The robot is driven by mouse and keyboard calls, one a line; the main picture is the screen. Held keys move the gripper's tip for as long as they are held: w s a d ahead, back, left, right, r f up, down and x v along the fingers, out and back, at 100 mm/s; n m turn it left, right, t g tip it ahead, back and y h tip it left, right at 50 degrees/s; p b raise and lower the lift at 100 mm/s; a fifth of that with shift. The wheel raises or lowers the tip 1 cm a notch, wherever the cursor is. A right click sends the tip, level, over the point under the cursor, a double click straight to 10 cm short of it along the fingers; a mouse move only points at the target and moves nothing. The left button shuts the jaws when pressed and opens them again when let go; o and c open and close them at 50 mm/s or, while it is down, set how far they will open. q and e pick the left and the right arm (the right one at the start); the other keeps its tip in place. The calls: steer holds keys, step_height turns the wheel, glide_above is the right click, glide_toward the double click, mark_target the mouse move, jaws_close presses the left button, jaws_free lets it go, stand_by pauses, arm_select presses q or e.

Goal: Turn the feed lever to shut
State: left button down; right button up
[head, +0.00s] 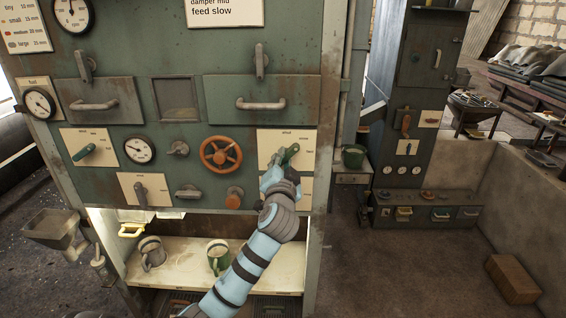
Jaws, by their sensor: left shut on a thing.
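The feed lever (291,150) has a green handle and sits on a cream plate (306,142) at the right of the green machine panel. The plate's small lettering is too small to read surely. My left gripper (283,160) is shut on this lever, its arm reaching up from the bottom of the head view. The gripper and wrist hide part of the plate and the lever's lower part. The handle appears tilted up to the right. My right gripper is not in view.
An orange handwheel (221,155) and an orange knob (234,197) are left of my gripper. Another green-handled lever (84,152) is on the far left. Mugs (218,257) stand on the shelf (186,268) below. Open floor (400,270) lies to the right.

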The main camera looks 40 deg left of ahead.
arm_select(q)
steer(key=n, duration=0.1)
steer(key=n+b, duration=0.1)
steer(key=n, duration=0.1)
steer(key=n+b, duration=0.1)
steer(key=n, duration=0.1)
steer(key=shift+w+d+f, duration=0.15)
steer(key=shift+d+f, duration=0.05)
steer(key=shift+f, duration=0.1)
steer(key=shift+w+d+n+b, duration=0.15)
steer(key=shift+n+b, duration=0.85)
steer(key=shift+n, duration=0.7)
steer(key=c, duration=1.5)
jaws_free()
steer(key=shift+r, duration=0.1)
steer(key=v, duration=1.2)
steer(key=shift+w+d, duration=0.1)
